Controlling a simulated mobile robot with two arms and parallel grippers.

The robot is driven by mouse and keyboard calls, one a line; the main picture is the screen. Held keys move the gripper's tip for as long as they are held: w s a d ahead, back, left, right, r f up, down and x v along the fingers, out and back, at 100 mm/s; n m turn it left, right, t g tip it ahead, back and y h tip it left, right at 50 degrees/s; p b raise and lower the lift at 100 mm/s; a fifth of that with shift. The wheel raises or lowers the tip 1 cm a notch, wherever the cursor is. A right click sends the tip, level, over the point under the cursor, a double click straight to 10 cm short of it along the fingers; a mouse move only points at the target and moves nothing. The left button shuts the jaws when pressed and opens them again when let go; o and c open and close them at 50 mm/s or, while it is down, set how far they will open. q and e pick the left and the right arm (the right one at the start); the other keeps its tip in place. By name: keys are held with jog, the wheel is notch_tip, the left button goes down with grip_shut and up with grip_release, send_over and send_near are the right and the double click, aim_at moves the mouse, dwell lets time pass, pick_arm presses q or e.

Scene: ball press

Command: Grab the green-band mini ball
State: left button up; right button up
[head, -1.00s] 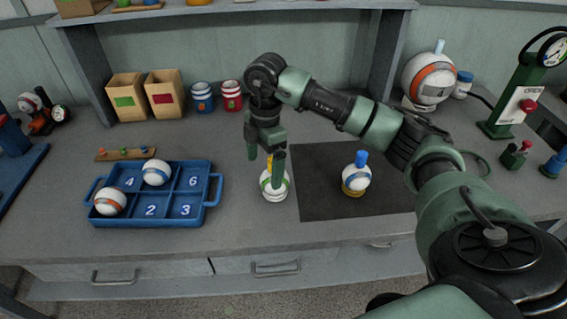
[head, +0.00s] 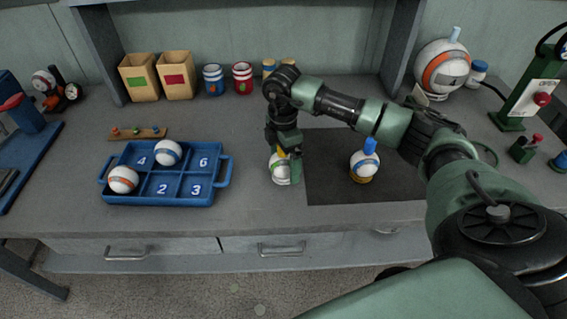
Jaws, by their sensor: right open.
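The green-band mini ball (head: 278,170) is white with a yellow top piece and stands on the bench, just left of the dark mat. My right gripper (head: 284,161) is open and pointing down at it. One finger is in front of the ball's right side and partly hides it and its green band. The other finger is partly hidden, and I cannot tell whether the fingers touch the ball. My left gripper is not in view.
A blue tray (head: 215,198) on the left holds an orange-band ball (head: 123,180) and a blue-band ball (head: 168,152). A ball with a blue top (head: 363,166) stands on the dark mat (head: 330,190). Boxes and jars line the back.

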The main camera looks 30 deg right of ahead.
jog(key=c, duration=1.4)
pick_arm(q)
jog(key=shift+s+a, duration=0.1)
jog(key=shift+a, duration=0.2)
pick_arm(e)
jog(key=shift+c, duration=0.4)
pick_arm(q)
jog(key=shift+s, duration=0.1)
pick_arm(e)
jog(key=shift+r, duration=0.15)
